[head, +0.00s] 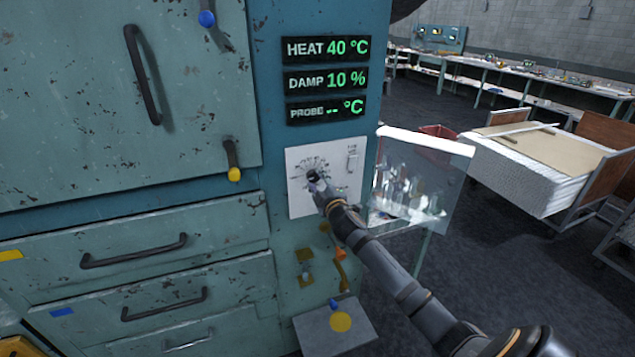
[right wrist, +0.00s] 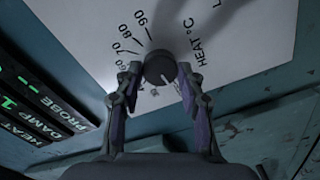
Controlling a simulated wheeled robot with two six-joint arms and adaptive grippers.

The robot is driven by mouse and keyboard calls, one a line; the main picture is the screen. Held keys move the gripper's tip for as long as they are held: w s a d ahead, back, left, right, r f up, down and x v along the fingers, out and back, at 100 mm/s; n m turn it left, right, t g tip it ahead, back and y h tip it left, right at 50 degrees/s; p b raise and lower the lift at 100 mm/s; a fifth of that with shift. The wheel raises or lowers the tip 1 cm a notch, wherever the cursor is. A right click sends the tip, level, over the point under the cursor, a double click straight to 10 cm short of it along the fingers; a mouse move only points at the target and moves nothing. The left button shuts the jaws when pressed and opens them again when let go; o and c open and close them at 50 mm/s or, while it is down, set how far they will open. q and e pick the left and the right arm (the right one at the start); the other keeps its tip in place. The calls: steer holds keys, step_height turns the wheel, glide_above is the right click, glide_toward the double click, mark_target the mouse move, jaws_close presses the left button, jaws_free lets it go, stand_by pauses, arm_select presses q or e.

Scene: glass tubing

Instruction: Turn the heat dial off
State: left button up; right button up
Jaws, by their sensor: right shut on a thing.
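The heat dial (right wrist: 160,68) is a dark round knob on a white panel (head: 349,178). In the right wrist view its scale shows 60, 70, 80 and 90 and the label "HEAT °C". A pale mark shows on the knob. My right gripper (head: 316,180) is at the panel with its fingers on both sides of the dial, shut on it; this also shows in the right wrist view (right wrist: 159,76). In the head view the gripper hides most of the dial. The heat display (head: 327,48) reads 40 °C. My left gripper is not in view.
A damp display (head: 326,81) reads 10 % and a probe display (head: 326,110) shows dashes. Glassware (head: 405,190) stands right of the cabinet. Drawer handles (head: 134,251) stick out at the left.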

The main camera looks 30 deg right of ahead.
steer(key=o, duration=1.2)
steer(key=shift+s, duration=0.15)
steer(key=v, duration=1.1)
steer(key=shift+s+a, duration=0.1)
steer(key=shift+s, duration=0.2)
